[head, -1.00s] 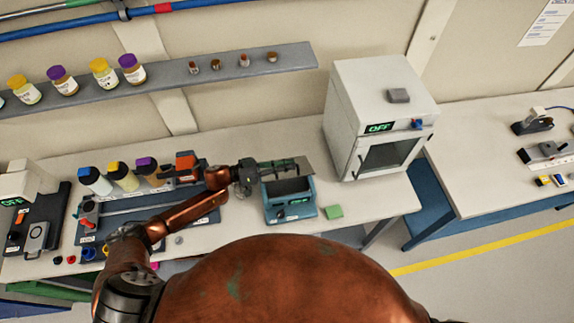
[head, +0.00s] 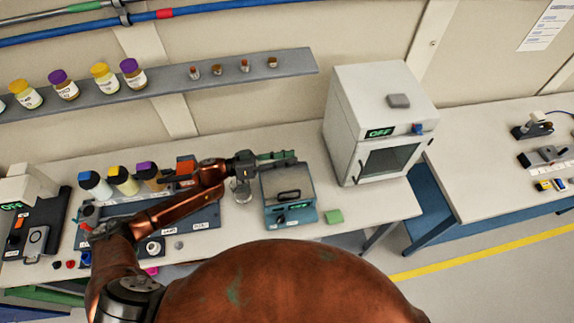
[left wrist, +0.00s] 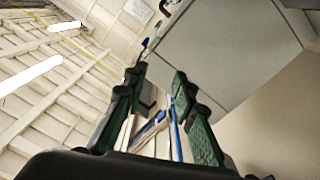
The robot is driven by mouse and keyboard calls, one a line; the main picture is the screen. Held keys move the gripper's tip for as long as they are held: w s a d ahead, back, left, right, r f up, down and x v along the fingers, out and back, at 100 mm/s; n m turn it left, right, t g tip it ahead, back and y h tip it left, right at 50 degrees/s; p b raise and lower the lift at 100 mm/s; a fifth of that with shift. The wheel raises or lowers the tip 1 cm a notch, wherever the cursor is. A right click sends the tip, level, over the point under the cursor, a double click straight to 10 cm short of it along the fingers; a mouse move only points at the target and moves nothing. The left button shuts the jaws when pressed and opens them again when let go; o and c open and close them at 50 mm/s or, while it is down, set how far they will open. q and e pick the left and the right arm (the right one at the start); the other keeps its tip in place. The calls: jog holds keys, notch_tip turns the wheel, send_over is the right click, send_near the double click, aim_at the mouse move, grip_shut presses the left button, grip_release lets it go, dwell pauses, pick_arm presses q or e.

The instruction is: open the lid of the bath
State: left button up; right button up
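My left gripper (head: 284,156) is just behind the lid's rear edge, fingers pointing right. In the left wrist view its fingers (left wrist: 160,78) are apart with nothing held between them. Whether a finger touches the lid cannot be told. My right gripper is not in view.
A glass beaker (head: 240,190) stands left of the bath. Capped bottles (head: 122,180) stand further left. A shelf (head: 170,80) with jars runs along the wall.

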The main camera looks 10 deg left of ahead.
pick_arm(q)
jog(key=shift+r, duration=1.15)
